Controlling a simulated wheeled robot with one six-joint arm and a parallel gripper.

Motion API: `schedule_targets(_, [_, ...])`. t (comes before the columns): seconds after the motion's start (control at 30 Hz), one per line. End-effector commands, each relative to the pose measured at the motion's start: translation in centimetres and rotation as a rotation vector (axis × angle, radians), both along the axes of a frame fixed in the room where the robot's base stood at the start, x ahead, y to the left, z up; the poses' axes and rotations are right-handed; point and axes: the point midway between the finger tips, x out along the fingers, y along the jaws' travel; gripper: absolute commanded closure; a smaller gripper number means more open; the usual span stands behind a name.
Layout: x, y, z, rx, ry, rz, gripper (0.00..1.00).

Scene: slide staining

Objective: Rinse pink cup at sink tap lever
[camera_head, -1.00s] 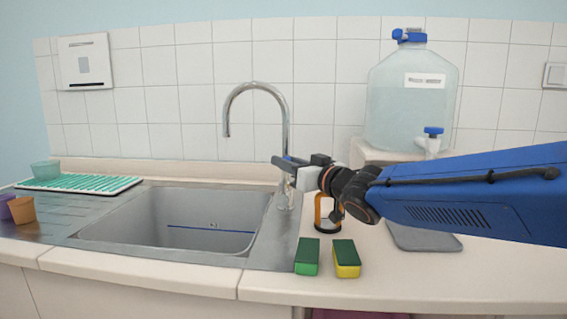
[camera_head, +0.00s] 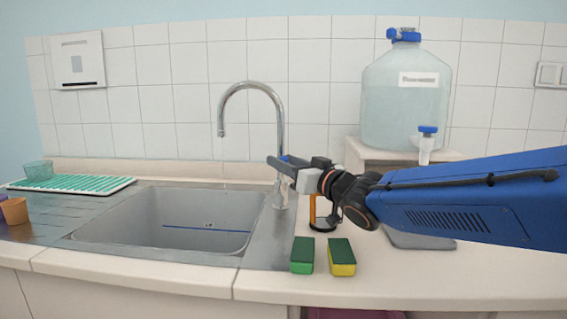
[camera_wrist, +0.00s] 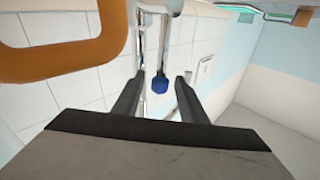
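The chrome tap (camera_head: 249,87) stands behind the sink (camera_head: 150,238), its spout arching left over the basin. My gripper (camera_head: 279,166) is at the tap's stem, above the counter. In the wrist view my gripper (camera_wrist: 160,96) has two dark fingers spread apart. A blue-tipped chrome rod (camera_wrist: 160,84), which looks like the tap lever, shows between or just beyond the fingertips; I cannot tell whether they touch it. No pink cup is visible. An orange cup (camera_head: 14,211) stands at the far left, with a sliver of a purple cup behind it.
Two sponges (camera_head: 302,256) (camera_head: 342,258) lie on the front counter. An orange-framed object (camera_head: 312,210) stands below my gripper; an orange loop is close in the wrist view. A water jug (camera_head: 405,95) stands right. A teal cup (camera_head: 38,170) and drying mat (camera_head: 70,184) are left.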

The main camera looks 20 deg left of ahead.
Motion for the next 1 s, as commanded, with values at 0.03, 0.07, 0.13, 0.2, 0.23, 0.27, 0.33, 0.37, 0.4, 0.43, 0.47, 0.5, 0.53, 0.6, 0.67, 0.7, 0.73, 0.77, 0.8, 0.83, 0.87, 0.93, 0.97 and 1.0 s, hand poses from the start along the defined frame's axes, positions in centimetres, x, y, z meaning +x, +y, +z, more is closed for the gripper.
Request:
schedule_targets(0.03, [-0.3, -0.6, 0.0, 0.0, -0.001, -0.001, 0.62])
schedule_targets(0.07, [-0.5, -0.9, -0.1, 0.0, -0.001, -0.001, 0.62])
schedule_targets(0.13, [-1.1, -1.9, -0.1, 0.0, -0.002, -0.001, 0.62])
schedule_targets(0.2, [-1.8, -3.0, -0.2, 0.001, 0.0, -0.002, 0.62])
schedule_targets(0.23, [-2.1, -3.5, -0.3, 0.001, 0.0, -0.002, 0.62])
schedule_targets(0.27, [-2.4, -3.9, -0.4, 0.0, -0.001, -0.002, 0.62])
schedule_targets(0.33, [-3.0, -5.0, -0.5, 0.0, -0.001, -0.002, 0.62])
schedule_targets(0.37, [-3.3, -5.5, -0.5, 0.0, -0.001, -0.003, 0.62])
schedule_targets(0.4, [-3.7, -6.1, -0.6, 0.0, -0.001, -0.002, 0.62])
schedule_targets(0.43, [-4.0, -6.6, -0.7, 0.0, -0.001, -0.002, 0.62])
schedule_targets(0.47, [-4.3, -7.0, -0.8, 0.0, -0.001, -0.001, 0.62])
schedule_targets(0.5, [-4.7, -7.6, -0.8, 0.001, -0.002, -0.002, 0.62])
schedule_targets(0.53, [-4.9, -8.1, -0.8, 0.0, -0.001, -0.002, 0.62])
schedule_targets(0.6, [-5.6, -9.2, -1.0, 0.0, -0.001, -0.003, 0.62])
schedule_targets(0.67, [-6.2, -10.1, -1.1, 0.0, -0.001, -0.003, 0.62])
schedule_targets(0.7, [-6.5, -10.7, -1.2, 0.0, -0.001, -0.002, 0.62])
schedule_targets(0.73, [-6.8, -11.1, -1.2, 0.001, 0.0, -0.002, 0.62])
schedule_targets(0.77, [-7.0, -11.5, -1.2, 0.001, 0.0, -0.002, 0.62])
schedule_targets(0.8, [-7.3, -11.9, -1.3, 0.0, -0.001, -0.002, 0.62])
schedule_targets(0.83, [-7.6, -12.3, -1.4, -0.001, -0.001, -0.001, 0.62])
schedule_targets(0.87, [-7.7, -12.6, -1.4, 0.0, 0.0, -0.001, 0.62])
schedule_targets(0.93, [-8.1, -13.2, -1.5, 0.0, 0.0, -0.002, 0.62])
schedule_targets(0.97, [-8.2, -13.4, -1.5, -0.001, -0.001, -0.002, 0.62])
schedule_targets(1.0, [-8.4, -13.6, -1.6, -0.001, -0.001, -0.002, 0.62])
